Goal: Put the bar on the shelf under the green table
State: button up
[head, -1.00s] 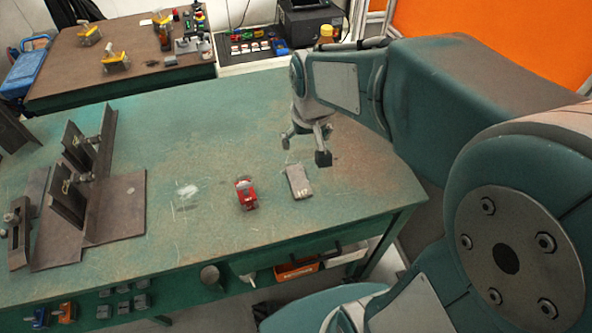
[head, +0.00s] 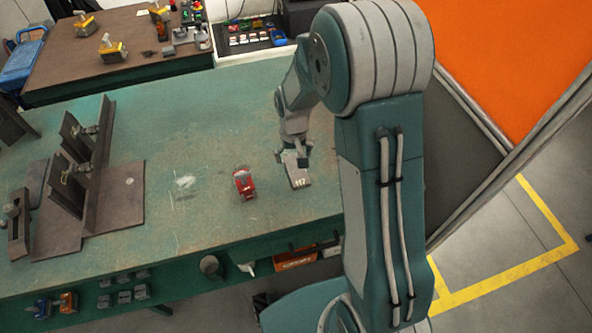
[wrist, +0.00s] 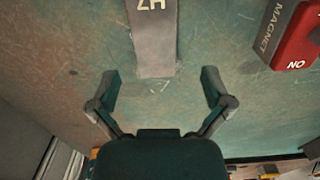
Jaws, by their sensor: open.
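The bar (head: 298,178) is a flat grey piece with white markings, lying on the green table (head: 220,130) beside a red magnet block (head: 244,184). In the head view my gripper (head: 292,155) is just above the bar's far end. In the wrist view my open gripper (wrist: 162,85) has one finger to each side of the line of the bar (wrist: 154,45). The bar's near end reaches about level with the fingertips, and nothing is gripped. The shelf (head: 180,290) under the table is partly seen along the front; my arm hides its right part.
Steel plates and upright angle pieces (head: 100,165) stand on the table's left. The shelf holds several small grey blocks (head: 124,297), orange and blue clamps (head: 66,302), a round grey item (head: 210,266) and an orange box (head: 296,260). The magnet also shows in the wrist view (wrist: 295,38).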

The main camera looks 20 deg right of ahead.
aim_at(296, 169)
jog(key=f, duration=0.5)
jog(key=shift+d+f, duration=0.3)
jog(key=c, duration=1.3)
